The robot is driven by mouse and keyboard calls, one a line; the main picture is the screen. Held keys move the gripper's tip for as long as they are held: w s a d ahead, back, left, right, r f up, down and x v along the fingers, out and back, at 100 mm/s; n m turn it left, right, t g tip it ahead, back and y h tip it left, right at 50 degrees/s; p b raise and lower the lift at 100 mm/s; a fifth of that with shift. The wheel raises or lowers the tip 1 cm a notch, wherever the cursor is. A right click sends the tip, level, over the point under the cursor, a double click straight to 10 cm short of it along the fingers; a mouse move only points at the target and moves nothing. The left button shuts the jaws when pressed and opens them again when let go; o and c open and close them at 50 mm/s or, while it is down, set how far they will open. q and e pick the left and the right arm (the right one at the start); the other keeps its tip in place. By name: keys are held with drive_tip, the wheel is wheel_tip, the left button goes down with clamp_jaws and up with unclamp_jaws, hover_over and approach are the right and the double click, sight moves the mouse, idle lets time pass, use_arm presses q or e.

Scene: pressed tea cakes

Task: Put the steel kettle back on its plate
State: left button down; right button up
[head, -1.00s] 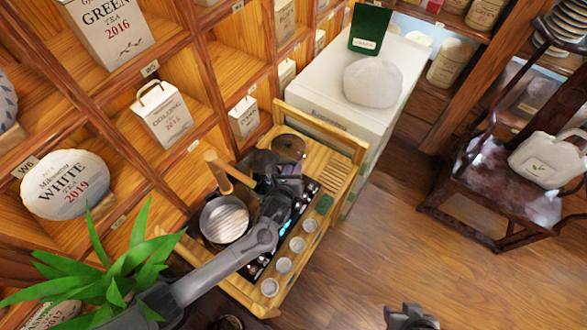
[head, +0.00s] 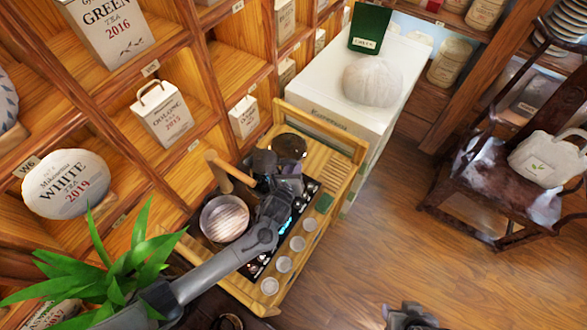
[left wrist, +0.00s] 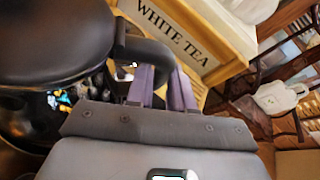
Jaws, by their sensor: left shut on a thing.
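A dark kettle (head: 263,162), which I take for the steel kettle, is over the back of the wooden tea cart; its body also fills the upper left of the left wrist view (left wrist: 55,40). My left gripper (head: 287,184) is shut on its black loop handle (left wrist: 152,56), between purple fingers (left wrist: 162,88). A dark glossy disc (head: 289,146), probably the plate, shows just behind the kettle. I cannot tell whether the kettle touches anything below. My right gripper (head: 412,318) shows only partly at the bottom edge; its fingers are not clear.
Several small cups (head: 284,264) line the cart's right side. A white box (head: 343,110) stands behind, shelves are on the left, and a plant (head: 110,270) is at front left.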

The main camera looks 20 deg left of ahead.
use_arm(q)
drive_tip(key=shift+w+f, duration=0.1)
drive_tip(key=shift+f, duration=0.2)
drive_tip(key=c, duration=1.3)
unclamp_jaws()
drive_tip(key=shift+f, duration=0.15)
drive_tip(key=p+v, duration=1.1)
